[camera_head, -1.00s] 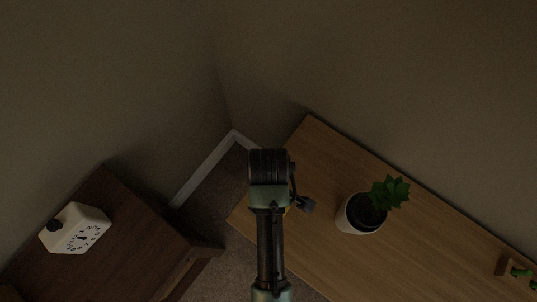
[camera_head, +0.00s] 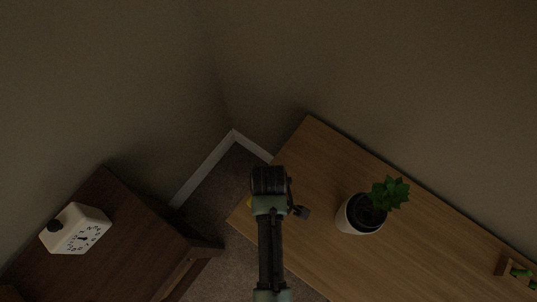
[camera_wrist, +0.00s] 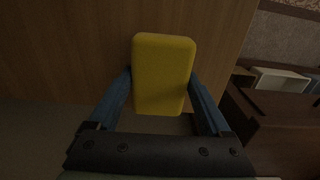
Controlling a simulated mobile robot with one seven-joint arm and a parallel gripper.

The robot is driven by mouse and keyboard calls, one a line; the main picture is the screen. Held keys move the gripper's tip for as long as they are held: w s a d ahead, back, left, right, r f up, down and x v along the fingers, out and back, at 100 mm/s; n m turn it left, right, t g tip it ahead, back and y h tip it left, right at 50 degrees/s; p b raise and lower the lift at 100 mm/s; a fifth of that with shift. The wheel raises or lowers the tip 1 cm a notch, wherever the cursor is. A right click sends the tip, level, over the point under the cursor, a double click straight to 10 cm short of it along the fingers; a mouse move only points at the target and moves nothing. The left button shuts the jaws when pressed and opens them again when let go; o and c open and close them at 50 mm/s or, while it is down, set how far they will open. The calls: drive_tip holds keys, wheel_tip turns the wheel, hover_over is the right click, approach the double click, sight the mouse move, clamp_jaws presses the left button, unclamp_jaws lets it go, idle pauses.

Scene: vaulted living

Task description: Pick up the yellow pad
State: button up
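The yellow pad (camera_wrist: 163,75) is a block with rounded corners, in the middle of the wrist view. My gripper (camera_wrist: 161,76) has one blue finger along each side of it. The fingertips appear to meet its two sides, so the gripper looks shut on it. The pad's lower end in this view overlaps the wooden table's edge; whether it touches the wood I cannot tell. In the head view my gripper (camera_head: 269,180) is over the left corner of the light wooden table (camera_head: 310,150), and my arm hides nearly all of the pad.
A potted plant (camera_head: 361,214) stands on the table to the right of my arm. Small green items (camera_head: 519,272) are at the far right. A dark wooden table (camera_head: 125,220) on the left carries a white clock-like box (camera_head: 76,229). Walls meet in a corner behind.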

drive_tip(key=c, duration=0.8)
drive_tip(key=shift+o, duration=0.2)
drive_tip(key=shift+r, duration=0.1)
wheel_tip(320, 180, up, 10)
drive_tip(key=shift+f, duration=0.1)
drive_tip(key=o, duration=0.7)
drive_tip(key=c, duration=0.5)
drive_tip(key=shift+c, duration=0.2)
